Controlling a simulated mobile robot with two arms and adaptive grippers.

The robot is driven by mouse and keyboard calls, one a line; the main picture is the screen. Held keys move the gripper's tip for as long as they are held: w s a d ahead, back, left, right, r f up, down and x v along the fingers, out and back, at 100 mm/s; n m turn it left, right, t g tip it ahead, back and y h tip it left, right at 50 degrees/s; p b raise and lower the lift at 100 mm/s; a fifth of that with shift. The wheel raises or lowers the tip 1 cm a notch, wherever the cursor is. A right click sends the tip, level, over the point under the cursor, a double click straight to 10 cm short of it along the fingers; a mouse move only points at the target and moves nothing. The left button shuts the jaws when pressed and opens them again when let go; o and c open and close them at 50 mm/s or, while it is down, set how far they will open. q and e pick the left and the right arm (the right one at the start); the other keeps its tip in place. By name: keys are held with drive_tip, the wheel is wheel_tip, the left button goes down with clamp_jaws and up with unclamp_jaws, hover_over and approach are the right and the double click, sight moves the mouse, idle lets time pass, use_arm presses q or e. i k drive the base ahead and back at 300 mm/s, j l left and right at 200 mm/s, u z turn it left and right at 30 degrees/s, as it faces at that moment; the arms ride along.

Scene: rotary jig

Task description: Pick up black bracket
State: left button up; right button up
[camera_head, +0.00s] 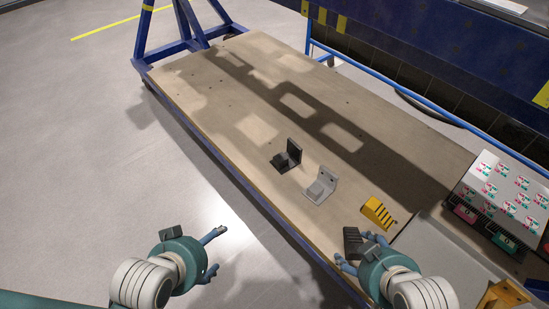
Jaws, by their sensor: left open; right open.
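The black bracket (287,157) is a small L-shaped piece standing on the wooden table top (240,131), left of a similar grey bracket (321,186). My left gripper (213,252) is open and empty, beyond the table's near left edge and in front of the floor. It is well apart from the black bracket. My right gripper (356,248) is open, over the near part of the table, in front of the grey bracket and apart from it. A dark ribbed piece (352,240) shows right by its fingers; I cannot tell whether it is part of my gripper.
A yellow slotted block (378,211) lies right of the grey bracket. A panel with labelled stickers (502,187) and small bins (465,213) stands at the right. A blue frame post (145,28) rises at the far left corner. The table's far middle is clear.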

sight(283, 162)
drive_tip(key=i+j+z, duration=0.1)
drive_tip(key=z, duration=0.8)
drive_tip(key=i+j+z, duration=0.1)
drive_tip(key=j+z, duration=0.25)
drive_tip(key=j, duration=0.2)
drive_tip(key=j+z, duration=0.4)
drive_tip(key=j, duration=0.15)
drive_tip(key=j+z, duration=0.35)
drive_tip(key=j, duration=0.25)
